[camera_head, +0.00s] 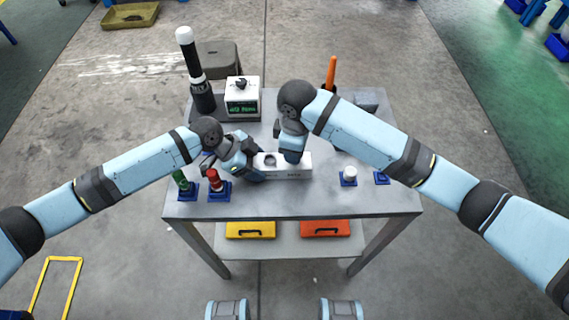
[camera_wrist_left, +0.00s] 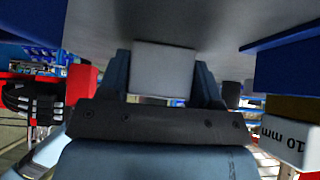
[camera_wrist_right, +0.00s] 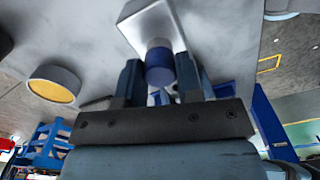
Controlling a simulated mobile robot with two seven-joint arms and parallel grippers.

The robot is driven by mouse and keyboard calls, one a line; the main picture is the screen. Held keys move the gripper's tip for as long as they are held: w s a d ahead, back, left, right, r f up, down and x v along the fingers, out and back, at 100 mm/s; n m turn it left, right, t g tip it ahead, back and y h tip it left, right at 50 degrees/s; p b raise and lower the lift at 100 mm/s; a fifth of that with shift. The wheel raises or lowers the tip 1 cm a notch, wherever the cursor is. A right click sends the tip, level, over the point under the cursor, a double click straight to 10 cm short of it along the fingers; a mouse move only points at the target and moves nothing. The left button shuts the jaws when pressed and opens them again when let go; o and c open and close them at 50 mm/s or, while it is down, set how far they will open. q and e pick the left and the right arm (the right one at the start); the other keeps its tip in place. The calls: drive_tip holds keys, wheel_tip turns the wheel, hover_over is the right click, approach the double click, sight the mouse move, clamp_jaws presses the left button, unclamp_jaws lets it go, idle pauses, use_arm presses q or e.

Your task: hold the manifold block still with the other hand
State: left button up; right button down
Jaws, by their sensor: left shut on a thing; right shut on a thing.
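The white manifold block (camera_head: 298,172) lies on the grey table, with one round hole visible on its top. My left gripper (camera_head: 256,170) is shut on the block's left end; in the left wrist view the block's end (camera_wrist_left: 165,68) sits between the fingers. My right gripper (camera_head: 291,156) is over the block's top, shut on a blue cylindrical piece (camera_wrist_right: 159,66). In the right wrist view the piece's pale far end meets or nearly meets the block (camera_wrist_right: 150,22); I cannot tell whether it is seated. The right gripper hides this spot in the head view.
Blue stands hold a green part (camera_head: 181,179), a red part (camera_head: 214,180) and a white part (camera_head: 349,173). Another small blue stand (camera_head: 381,178) is at right. A display box (camera_head: 242,98) and a black-and-white cylinder (camera_head: 195,70) stand at the back left. The table's front right is clear.

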drive_tip(key=shift+r+n, duration=0.15)
drive_tip(key=shift+n, duration=0.25)
drive_tip(key=n, duration=0.3)
drive_tip(key=shift+n, duration=1)
drive_tip(key=n, duration=0.3)
drive_tip(key=shift+n, duration=1.1)
